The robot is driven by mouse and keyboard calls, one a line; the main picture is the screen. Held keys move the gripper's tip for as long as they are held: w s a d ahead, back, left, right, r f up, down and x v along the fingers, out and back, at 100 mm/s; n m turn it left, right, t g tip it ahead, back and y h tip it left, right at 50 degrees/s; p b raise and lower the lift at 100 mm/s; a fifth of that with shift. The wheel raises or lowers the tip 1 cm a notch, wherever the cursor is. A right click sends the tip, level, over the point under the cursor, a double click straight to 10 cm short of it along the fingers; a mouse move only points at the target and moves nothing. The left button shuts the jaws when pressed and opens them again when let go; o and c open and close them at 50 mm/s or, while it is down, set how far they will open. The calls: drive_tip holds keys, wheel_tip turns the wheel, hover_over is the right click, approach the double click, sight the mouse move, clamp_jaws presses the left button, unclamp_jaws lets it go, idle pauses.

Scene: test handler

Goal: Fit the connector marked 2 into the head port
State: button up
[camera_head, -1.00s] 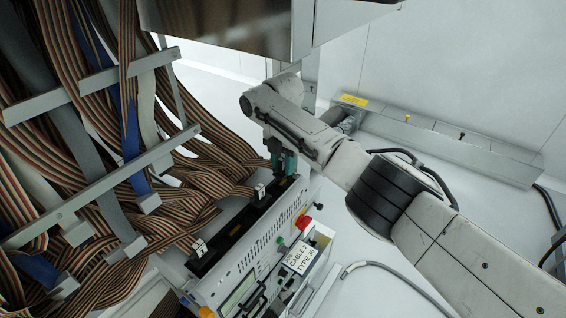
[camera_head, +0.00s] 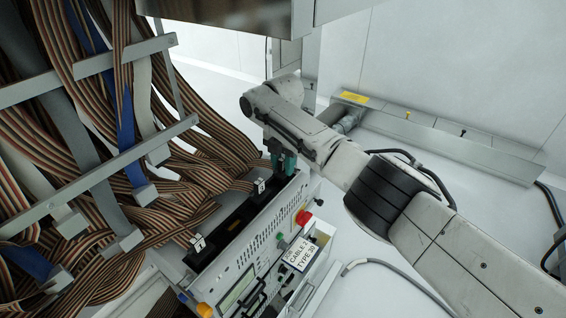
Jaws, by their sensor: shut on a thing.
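My gripper (camera_head: 283,166) has teal fingers pointing down at the far end of the black slotted strip (camera_head: 226,222) on top of the white handler unit. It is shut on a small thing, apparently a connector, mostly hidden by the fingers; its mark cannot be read. Two connectors with white number tags sit along the strip: a near one (camera_head: 197,244) and a far one (camera_head: 259,187), just left of my gripper. Their numbers are too small to read surely. A label (camera_head: 300,254) on the unit's front reads "CABLE 2 TYPE 30". I cannot tell which opening is the head port.
Striped ribbon cables (camera_head: 190,150) crowd the left, running through grey metal bars (camera_head: 100,180) towards the strip. A metal ledge (camera_head: 440,140) runs along the back right wall. White floor right of the unit is largely clear.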

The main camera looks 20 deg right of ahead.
sight(283, 158)
drive_tip(key=shift+f, duration=0.15)
drive_tip(key=o, duration=1.1)
drive_tip(key=shift+o, duration=0.2)
wheel_tip(283, 158, up, 11)
drive_tip(key=p, duration=0.5)
drive_tip(key=shift+f, duration=0.1)
